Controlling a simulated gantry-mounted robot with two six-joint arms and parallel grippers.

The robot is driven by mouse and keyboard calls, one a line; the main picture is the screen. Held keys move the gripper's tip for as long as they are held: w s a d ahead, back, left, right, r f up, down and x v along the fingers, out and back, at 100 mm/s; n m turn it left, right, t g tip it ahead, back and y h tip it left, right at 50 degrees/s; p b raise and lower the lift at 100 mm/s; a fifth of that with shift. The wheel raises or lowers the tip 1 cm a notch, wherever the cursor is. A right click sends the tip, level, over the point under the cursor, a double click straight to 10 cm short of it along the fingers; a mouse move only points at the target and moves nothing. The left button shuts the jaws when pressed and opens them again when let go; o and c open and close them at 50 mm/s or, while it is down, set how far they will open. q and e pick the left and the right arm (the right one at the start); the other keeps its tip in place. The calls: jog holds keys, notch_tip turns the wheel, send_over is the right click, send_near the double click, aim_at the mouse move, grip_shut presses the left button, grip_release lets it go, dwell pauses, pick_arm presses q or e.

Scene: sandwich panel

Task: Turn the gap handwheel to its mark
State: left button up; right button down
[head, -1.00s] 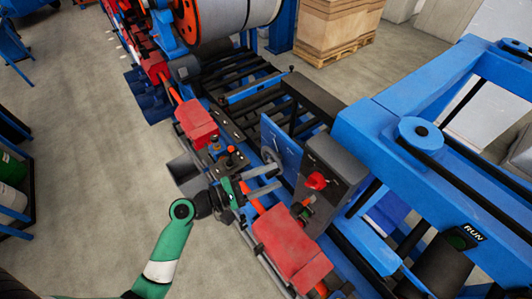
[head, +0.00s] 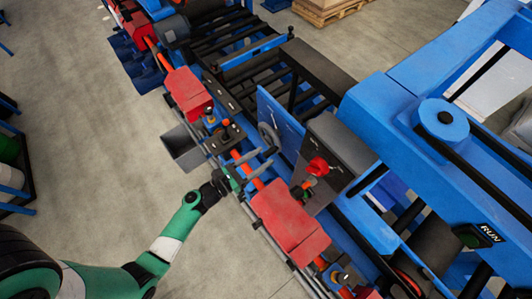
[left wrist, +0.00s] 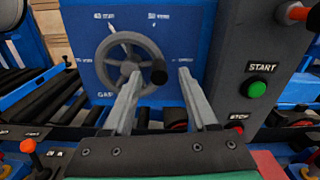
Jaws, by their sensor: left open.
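The gap handwheel (left wrist: 130,62) is a grey spoked wheel on a blue panel (left wrist: 185,20); it also shows in the head view (head: 268,136). Its black knob (left wrist: 159,71) is at the wheel's right side in the left wrist view. White marks with small millimetre labels surround the wheel, and a white pointer line is at its upper left. My left gripper (head: 265,158) is open and faces the wheel. In the left wrist view its fingers (left wrist: 160,80) stand either side of the knob's line; contact is not visible. My right gripper is not in view.
A grey control box with a green START button (left wrist: 257,89) and a red STOP button (left wrist: 236,131) stands right of the panel. Red covers (head: 290,222) and a rail run along the machine's front. A grey bin (head: 185,147) hangs beside it. Open floor lies left.

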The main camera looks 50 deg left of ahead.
pick_arm(q)
jog(key=shift+w, duration=1.25)
grip_shut()
